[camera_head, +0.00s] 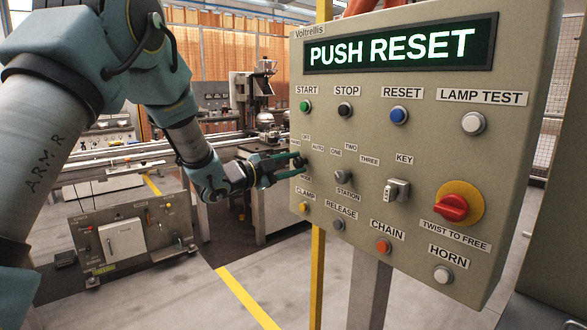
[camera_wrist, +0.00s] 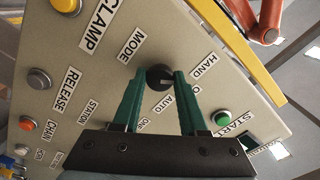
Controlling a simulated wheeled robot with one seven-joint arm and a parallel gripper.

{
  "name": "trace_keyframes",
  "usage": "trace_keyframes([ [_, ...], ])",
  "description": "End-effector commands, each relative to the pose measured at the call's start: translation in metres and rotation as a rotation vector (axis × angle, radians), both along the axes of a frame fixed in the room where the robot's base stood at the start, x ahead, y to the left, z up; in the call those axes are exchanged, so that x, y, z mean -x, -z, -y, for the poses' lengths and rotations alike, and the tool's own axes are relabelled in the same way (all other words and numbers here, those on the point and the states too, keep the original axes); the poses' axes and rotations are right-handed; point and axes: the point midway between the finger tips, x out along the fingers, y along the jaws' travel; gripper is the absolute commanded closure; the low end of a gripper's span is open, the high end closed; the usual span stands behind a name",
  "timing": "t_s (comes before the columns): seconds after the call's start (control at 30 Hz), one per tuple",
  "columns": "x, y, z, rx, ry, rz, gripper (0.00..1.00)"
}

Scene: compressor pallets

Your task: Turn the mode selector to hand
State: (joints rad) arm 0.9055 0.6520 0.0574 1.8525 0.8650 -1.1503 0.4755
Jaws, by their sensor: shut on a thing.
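The mode selector (camera_wrist: 160,77) is a round black knob on the beige panel, with MODE, HAND and AUTO labels around it in the wrist view. My gripper (camera_wrist: 160,80) is shut on this knob, one teal finger on each side. The right finger partly covers the OFF label. A small pale mark shows on the knob, but I cannot tell exactly which label it points to. The HAND label (camera_wrist: 205,67) lies to the upper right of the knob in the wrist view.
The panel display (camera_head: 388,45) reads PUSH RESET. Close by are the station selector (camera_head: 343,177), the key switch (camera_head: 397,190), the green start button (camera_head: 305,106) and the yellow clamp button (camera_head: 304,207). A red emergency stop (camera_head: 452,207) sits at right. A yellow post (camera_head: 318,270) stands beside the panel.

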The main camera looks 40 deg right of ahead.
Motion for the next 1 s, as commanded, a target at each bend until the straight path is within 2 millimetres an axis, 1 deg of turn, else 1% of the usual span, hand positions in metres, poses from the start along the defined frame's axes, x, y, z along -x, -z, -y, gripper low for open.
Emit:
trace_keyframes([
  [0.2,-0.0010,0.0015,-0.0009,-0.009,-0.002,-0.114,1.00],
  [0.4,-0.0009,0.0016,-0.0008,-0.013,-0.003,-0.170,1.00],
  [0.9,-0.0007,0.0019,-0.0008,-0.015,-0.002,-0.186,1.00],
  [0.93,-0.0007,0.0018,-0.0008,-0.015,-0.002,-0.186,0.55],
  [1.0,-0.0007,0.0018,-0.0007,-0.014,-0.001,-0.186,0.47],
])
